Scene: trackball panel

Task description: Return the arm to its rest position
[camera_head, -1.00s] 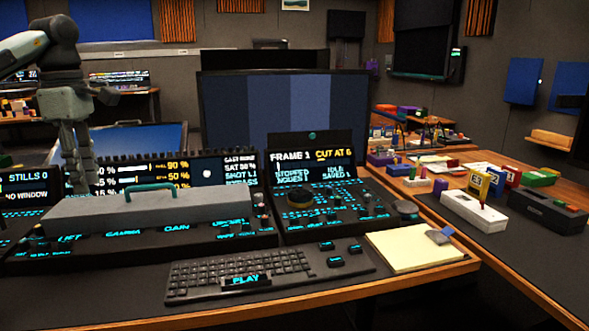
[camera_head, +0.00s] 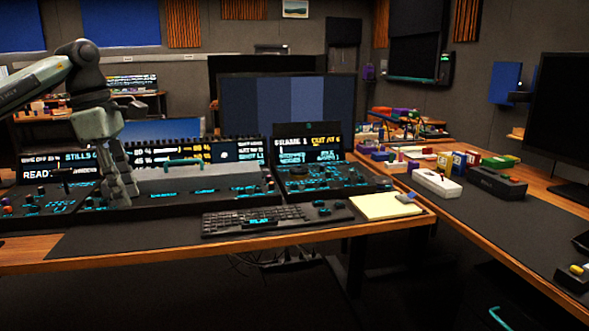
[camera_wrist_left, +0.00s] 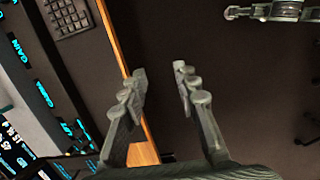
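My left arm (camera_head: 38,82) comes in from the left in the head view. Its gripper (camera_head: 124,194) points down in front of the left part of the control panel and holds nothing. In the left wrist view the two fingers of this gripper (camera_wrist_left: 160,72) stand apart with an empty gap, over the desk's wooden front edge and the dark floor. A grey jointed part (camera_wrist_left: 272,12) shows at the top right of that view; it looks like my right gripper, but its finger state is unclear. My right arm is not in the head view.
The control panel (camera_head: 150,205) has a grey slab with a green handle (camera_head: 185,162). In front lie a keyboard (camera_head: 225,225) and a yellow notepad (camera_head: 385,207). The side desk (camera_head: 500,222) holds a white box (camera_head: 436,183) and a dark box (camera_head: 497,182). Floor before the desk looks open.

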